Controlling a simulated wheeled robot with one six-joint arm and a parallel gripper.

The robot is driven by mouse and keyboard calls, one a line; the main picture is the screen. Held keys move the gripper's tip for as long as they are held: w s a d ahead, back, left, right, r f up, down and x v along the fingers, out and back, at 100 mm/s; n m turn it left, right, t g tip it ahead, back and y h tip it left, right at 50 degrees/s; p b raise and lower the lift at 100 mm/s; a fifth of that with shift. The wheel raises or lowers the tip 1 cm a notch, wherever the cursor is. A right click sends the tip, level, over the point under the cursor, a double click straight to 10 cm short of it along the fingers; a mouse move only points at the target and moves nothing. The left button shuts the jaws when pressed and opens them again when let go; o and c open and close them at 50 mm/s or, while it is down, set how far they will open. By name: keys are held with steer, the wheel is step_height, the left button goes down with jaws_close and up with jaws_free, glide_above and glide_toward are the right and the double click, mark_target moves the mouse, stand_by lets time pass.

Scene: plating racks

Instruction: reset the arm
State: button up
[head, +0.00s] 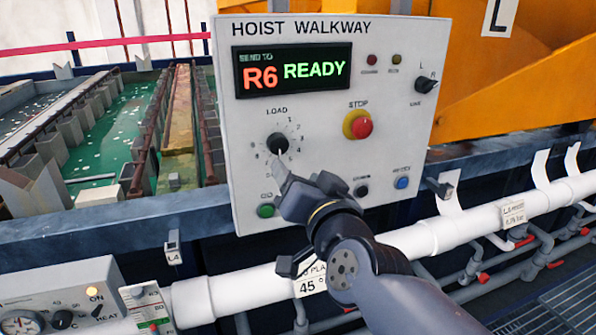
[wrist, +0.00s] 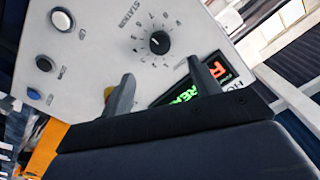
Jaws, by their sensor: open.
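My gripper (head: 283,172) is in front of the grey hoist walkway panel (head: 320,195), close to its black numbered knob (head: 278,144). In the wrist view, my gripper's two fingers (wrist: 160,72) are apart with nothing between them. The knob (wrist: 160,42) shows just beyond the fingertips, apart from them in the picture. Whether a fingertip touches the panel I cannot tell. The panel display (head: 293,71) reads "R6 READY". My forearm hides part of the panel's lower edge.
A red stop button (head: 361,127), a green button (head: 265,211) and a blue button (head: 402,183) are near my gripper. A white pipe (head: 450,233) runs below the panel. Green tanks (head: 105,135) lie to the left. A small control box (head: 65,300) stands at the lower left.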

mark_target(279, 148)
steer(key=shift+w, duration=0.1)
steer(key=b+x, duration=0.3)
steer(key=x, duration=0.7)
steer(key=shift+w+a, duration=0.1)
steer(key=shift+w, duration=0.25)
steer(key=shift+s, duration=0.1)
